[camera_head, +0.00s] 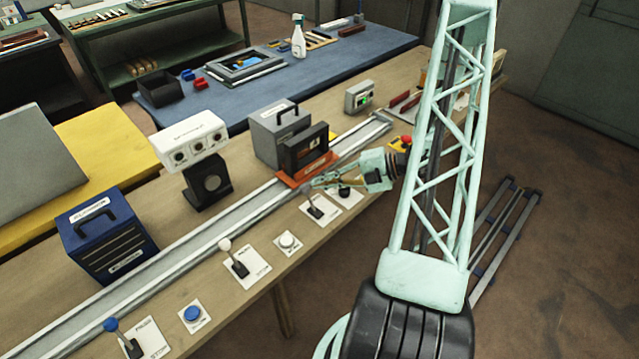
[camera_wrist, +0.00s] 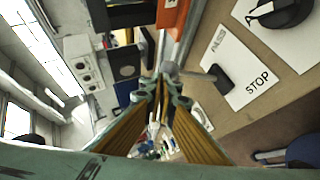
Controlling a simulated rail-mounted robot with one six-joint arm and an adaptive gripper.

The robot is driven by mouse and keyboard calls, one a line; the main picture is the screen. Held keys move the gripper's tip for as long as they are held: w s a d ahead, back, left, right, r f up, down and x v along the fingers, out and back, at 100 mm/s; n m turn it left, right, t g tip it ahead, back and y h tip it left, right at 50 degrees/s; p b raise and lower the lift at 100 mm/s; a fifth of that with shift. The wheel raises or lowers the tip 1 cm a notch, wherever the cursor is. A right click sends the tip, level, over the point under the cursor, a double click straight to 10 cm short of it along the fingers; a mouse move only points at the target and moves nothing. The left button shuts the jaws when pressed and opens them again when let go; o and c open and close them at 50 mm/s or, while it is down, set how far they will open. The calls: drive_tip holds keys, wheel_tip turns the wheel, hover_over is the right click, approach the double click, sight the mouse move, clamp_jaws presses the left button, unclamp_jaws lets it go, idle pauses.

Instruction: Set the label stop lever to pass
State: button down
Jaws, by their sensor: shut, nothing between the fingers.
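A stop lever with a grey knob (camera_wrist: 170,70) and a dark base (camera_wrist: 222,78) stands on a white plate (camera_wrist: 245,62) marked PASS and STOP. The same lever plate (camera_head: 322,209) shows at the table's front edge in the head view. No name for this lever is legible, so I cannot tell whether it is the label stop. My gripper (camera_head: 318,182) is shut and empty, low over the table. In the wrist view its fingertips (camera_wrist: 160,84) are right beside the knob; touching or apart I cannot tell. The lever leans toward the rail, and its setting is unclear.
An orange carrier (camera_head: 307,171) with a dark framed unit sits on the rail (camera_head: 190,240) close behind my gripper. A white-knobbed lever (camera_head: 232,258) and a blue-knobbed lever (camera_head: 120,335) stand farther left. A black knob (camera_head: 344,192) is close on the right.

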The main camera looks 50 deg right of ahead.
drive_tip(key=r+p+v, duration=0.1)
drive_tip(key=v, duration=1.2)
drive_tip(key=shift+d+r, duration=0.25)
drive_tip(key=shift+w, duration=0.1)
idle(0.5)
